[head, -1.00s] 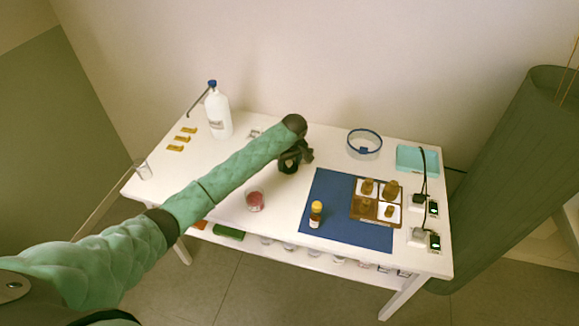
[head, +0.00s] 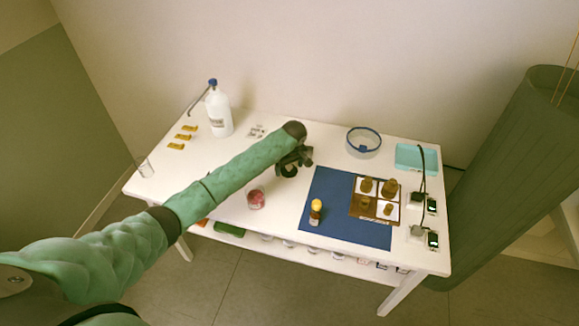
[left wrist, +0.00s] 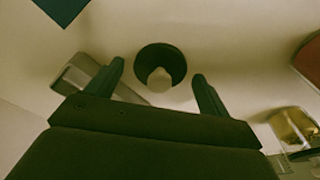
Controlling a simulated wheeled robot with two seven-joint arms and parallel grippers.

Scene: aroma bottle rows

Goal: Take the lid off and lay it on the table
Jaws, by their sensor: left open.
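My right gripper is not in view.
A red-filled jar (head: 256,198) stands in front of the gripper. To the right are a blue mat (head: 345,230), an amber bottle (head: 316,212), a wooden tray (head: 371,208) and a blue-rimmed clear bowl (head: 363,142). A white bottle (head: 219,115) stands back left.

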